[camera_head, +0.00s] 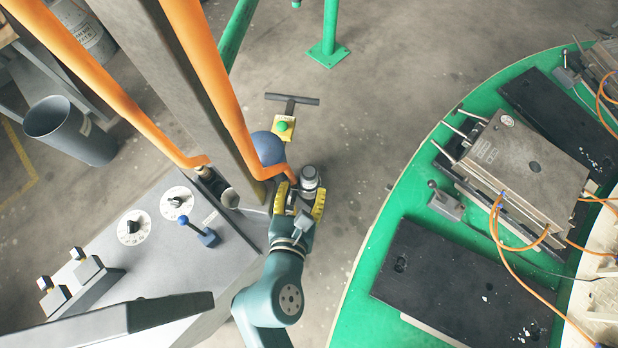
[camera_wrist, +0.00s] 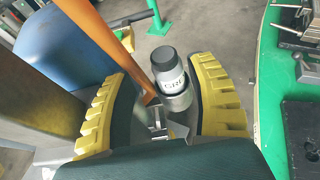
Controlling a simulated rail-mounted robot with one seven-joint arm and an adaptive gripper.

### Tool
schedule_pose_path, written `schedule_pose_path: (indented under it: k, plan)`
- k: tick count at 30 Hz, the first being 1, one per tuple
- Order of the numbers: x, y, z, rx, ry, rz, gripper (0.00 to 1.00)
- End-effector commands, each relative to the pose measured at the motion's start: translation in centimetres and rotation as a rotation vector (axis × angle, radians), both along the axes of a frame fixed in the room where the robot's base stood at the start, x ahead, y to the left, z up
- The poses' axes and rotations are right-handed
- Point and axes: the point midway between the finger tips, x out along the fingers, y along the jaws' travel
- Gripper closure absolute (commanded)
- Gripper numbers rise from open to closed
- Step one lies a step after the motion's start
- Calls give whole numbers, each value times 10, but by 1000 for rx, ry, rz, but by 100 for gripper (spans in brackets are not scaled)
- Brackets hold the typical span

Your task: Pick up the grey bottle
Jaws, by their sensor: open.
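The grey bottle (camera_head: 309,176) has a dark cap and shows beside the orange post in the head view. In the wrist view the bottle (camera_wrist: 167,70) stands upright with part of a dark printed label visible. Its lower part sits in a grey ring-like holder (camera_wrist: 179,101). My gripper (camera_head: 299,199) is open, with one yellow-padded finger on each side of the bottle's line. In the wrist view the bottle shows in the gap of my gripper (camera_wrist: 165,98), with space on both sides. I cannot tell how deep it is between the fingers.
A control panel (camera_head: 150,262) lies lower left. The green carousel (camera_head: 375,285) with black plates and a metal mould (camera_head: 525,160) fills the right. Floor shows between.

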Motion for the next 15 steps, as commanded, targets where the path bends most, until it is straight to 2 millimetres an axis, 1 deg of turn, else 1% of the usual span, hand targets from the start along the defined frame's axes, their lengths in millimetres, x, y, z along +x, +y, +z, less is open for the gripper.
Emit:
schedule_pose_path:
  k: [1,7,12,15]
  plan:
    - [8,-2,-4,1,0,-3,43]
    - [27,-6,-13,3,-1,-1,43]
    - [54,-14,-27,3,-2,-2,43]
    - [63,-16,-31,2,0,-1,43]
